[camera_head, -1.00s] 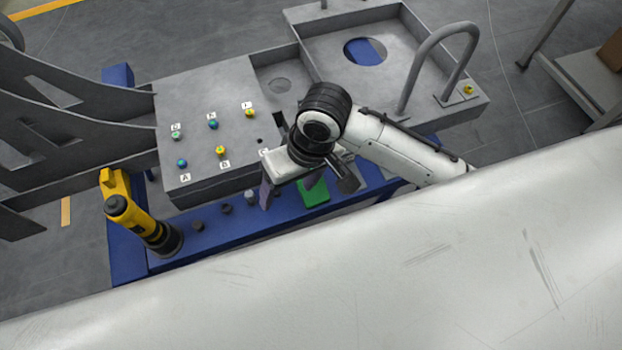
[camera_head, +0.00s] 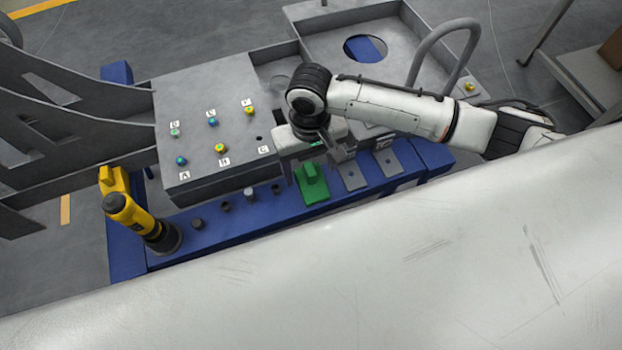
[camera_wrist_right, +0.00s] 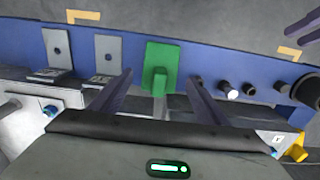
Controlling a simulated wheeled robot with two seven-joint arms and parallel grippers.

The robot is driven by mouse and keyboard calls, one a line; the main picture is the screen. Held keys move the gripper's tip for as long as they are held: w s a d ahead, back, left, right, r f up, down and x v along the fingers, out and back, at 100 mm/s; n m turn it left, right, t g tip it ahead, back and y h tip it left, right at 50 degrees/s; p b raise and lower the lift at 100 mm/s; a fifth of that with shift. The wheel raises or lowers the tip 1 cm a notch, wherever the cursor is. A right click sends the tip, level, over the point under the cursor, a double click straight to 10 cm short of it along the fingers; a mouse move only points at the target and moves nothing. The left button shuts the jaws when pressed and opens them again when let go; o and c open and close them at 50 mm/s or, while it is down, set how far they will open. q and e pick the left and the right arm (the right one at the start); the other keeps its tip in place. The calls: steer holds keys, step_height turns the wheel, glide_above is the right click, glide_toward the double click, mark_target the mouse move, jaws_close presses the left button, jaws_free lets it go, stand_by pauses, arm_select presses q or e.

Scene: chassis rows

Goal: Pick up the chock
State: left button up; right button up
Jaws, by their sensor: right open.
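The chock appears to be the green piece (camera_head: 314,186), a flat plate with a raised green block, on the blue beam. It also shows in the right wrist view (camera_wrist_right: 161,56). My right gripper (camera_head: 312,160) is open and empty, just beyond the chock in the head view. In the right wrist view its two dark fingers (camera_wrist_right: 161,78) point toward the chock, one on each side of the raised block's line. I cannot tell whether the block is between the fingertips. Two dark bars (camera_wrist_right: 302,30) at the upper right look like my left gripper's fingers.
The blue beam (camera_head: 215,229) also carries grey plates (camera_head: 351,176), small dark and light pegs (camera_head: 249,195) and a yellow-and-black tool (camera_head: 135,216). Behind it stands a grey box (camera_head: 205,175) with coloured, lettered knobs. A grey hoop handle (camera_head: 424,45) rises at the right.

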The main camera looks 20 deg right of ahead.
mark_target(310, 170)
step_height(310, 170, down, 3)
steer(key=shift+f, duration=0.2)
steer(key=shift+c, duration=0.5)
steer(key=shift+r, duration=0.1)
steer(key=c, duration=1.2)
